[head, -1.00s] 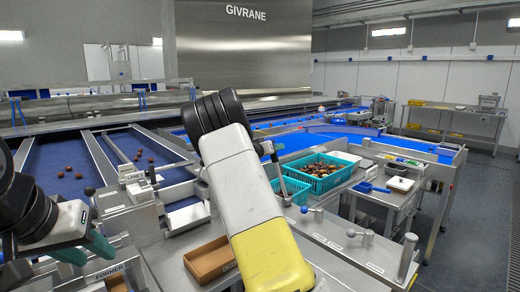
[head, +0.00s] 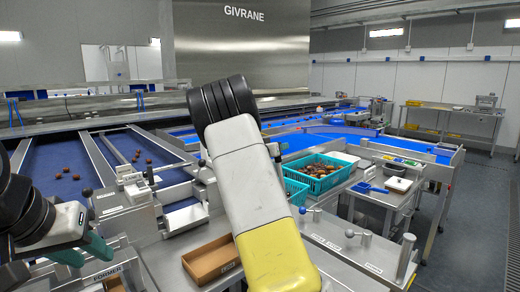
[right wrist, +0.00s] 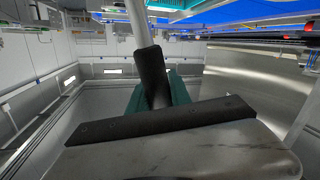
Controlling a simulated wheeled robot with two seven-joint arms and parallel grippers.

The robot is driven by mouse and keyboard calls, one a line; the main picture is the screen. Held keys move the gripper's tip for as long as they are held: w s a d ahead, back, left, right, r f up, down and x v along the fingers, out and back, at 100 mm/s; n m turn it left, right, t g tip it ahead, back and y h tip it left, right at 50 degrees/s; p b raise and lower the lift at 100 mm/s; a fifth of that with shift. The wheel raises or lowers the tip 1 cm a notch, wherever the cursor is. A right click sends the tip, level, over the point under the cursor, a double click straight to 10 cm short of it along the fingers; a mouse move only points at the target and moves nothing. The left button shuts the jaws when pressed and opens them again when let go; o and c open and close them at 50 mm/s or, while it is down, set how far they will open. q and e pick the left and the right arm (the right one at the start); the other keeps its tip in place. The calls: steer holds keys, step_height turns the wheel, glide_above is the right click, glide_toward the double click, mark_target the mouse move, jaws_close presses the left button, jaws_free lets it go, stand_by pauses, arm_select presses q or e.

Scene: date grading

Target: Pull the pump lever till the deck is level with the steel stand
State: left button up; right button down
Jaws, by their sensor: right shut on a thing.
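The pump lever shows in the right wrist view as a pale rod with a black grip (right wrist: 152,75). My right gripper (right wrist: 158,96), with green fingers, is shut around that grip. In the head view my white and yellow right arm fills the middle and hides the right gripper and the lever. My left gripper (head: 88,255) is at the lower left, with its green fingers apart and empty, above the steel worktop. I cannot clearly make out the deck or its height against the steel stand.
A brown tray (head: 212,262) lies left of my arm. Blue conveyors (head: 60,170) run behind. Grey floor (head: 470,230) is clear at the right.

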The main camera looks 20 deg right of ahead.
steer(key=shift+a, duration=0.15)
steer(key=shift+m+t, duration=0.4)
steer(key=shift+m, duration=0.5)
steer(key=s, duration=0.1)
steer(key=s+d, duration=0.1)
steer(key=s, duration=0.1)
steer(key=shift+s+d+r, duration=0.3)
steer(key=shift+s+r, duration=0.05)
steer(key=shift+r, duration=0.05)
steer(key=s, duration=0.1)
steer(key=s+d+m, duration=0.1)
steer(key=s+m, duration=0.1)
steer(key=shift+s+d, duration=0.25)
steer(key=shift+s, duration=0.1)
steer(key=shift+w, duration=0.1)
